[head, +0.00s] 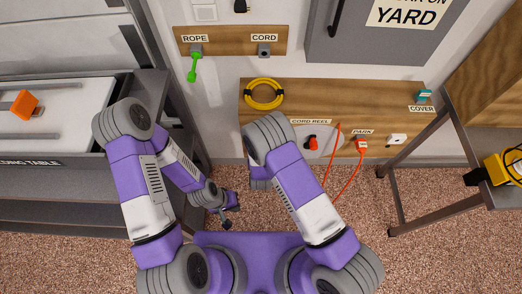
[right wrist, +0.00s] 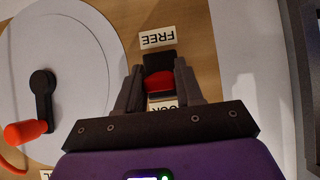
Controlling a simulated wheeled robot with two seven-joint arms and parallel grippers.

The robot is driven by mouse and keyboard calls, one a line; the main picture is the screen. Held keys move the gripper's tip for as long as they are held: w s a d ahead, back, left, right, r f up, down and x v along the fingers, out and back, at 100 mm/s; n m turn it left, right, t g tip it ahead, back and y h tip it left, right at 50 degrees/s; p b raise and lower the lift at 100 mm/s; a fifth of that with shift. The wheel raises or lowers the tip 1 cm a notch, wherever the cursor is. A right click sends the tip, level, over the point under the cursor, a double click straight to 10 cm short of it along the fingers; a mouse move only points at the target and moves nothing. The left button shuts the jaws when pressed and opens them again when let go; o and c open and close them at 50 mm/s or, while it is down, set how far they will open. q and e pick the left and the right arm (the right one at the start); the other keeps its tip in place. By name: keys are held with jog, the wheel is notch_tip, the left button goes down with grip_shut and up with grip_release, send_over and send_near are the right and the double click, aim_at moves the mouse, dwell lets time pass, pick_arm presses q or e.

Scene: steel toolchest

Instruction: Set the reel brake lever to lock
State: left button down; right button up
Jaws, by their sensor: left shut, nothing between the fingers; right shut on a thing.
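The reel brake lever (right wrist: 159,80), red with a black part, shows between the fingers of my right gripper (right wrist: 160,88) in the right wrist view. The gripper is shut on it. A FREE label (right wrist: 157,37), upside down here, is just above the lever. A second label, mostly hidden by the gripper, is below it; only its top edge and part of its letters show. The lever's exact setting is hard to tell. In the head view my right arm hides the lever and right gripper. My left gripper (head: 229,216) is shut and empty, low above the floor.
The white cord reel (right wrist: 75,60) with a black crank (right wrist: 42,95) and red knob (right wrist: 25,131) is left of the lever. An orange plug (head: 361,146) with cord hangs at PARK. A steel-legged table (head: 405,180) stands right.

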jog(key=shift+r+g+p, duration=0.3)
jog(key=shift+g+p, duration=0.35)
jog(key=shift+g, duration=0.35)
jog(key=o, duration=1)
jog(key=shift+o, duration=0.2)
jog(key=p+v, duration=0.2)
jog(key=v, duration=0.5)
jog(key=shift+r, duration=0.25)
jog(key=shift+s, duration=0.1)
